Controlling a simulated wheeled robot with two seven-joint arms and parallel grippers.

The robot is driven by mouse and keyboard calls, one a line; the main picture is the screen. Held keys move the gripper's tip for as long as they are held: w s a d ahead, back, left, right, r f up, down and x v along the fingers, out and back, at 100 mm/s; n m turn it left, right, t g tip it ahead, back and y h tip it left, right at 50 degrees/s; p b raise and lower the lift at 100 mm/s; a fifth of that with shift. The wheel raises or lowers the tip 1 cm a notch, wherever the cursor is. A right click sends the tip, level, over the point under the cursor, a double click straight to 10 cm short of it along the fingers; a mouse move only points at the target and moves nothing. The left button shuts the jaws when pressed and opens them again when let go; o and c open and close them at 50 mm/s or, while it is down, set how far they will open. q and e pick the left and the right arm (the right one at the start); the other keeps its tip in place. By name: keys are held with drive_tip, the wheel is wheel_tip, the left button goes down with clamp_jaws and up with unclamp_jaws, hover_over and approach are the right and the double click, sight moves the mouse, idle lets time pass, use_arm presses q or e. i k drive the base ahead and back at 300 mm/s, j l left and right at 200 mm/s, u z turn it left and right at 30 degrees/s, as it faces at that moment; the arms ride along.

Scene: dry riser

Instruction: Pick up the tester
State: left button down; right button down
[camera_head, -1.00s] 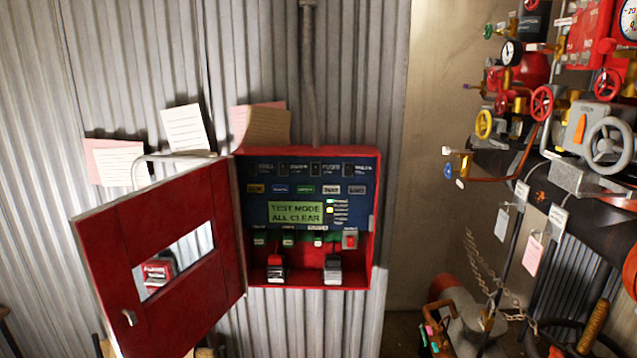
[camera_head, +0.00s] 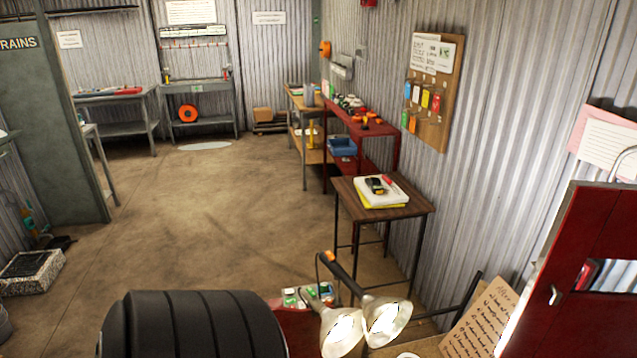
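A small black and yellow handheld device (camera_head: 375,185), which looks like the tester, lies on a stack of white and yellow papers or pads (camera_head: 382,199). A red item (camera_head: 388,181) lies beside it. The stack rests on a small dark wooden table (camera_head: 415,207) by the corrugated wall, right of the middle. The device is small in the view, so its details cannot be read. Neither of my grippers shows in the head view.
A red open cabinet door (camera_head: 600,240) stands at the right edge. Twin work lamps (camera_head: 362,328) stand in the near foreground. A red shelf unit (camera_head: 372,130) stands behind the small table. The concrete floor (camera_head: 200,215) left of the table is open.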

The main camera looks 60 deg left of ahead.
sight(376, 186)
drive_tip(key=u, duration=1.65)
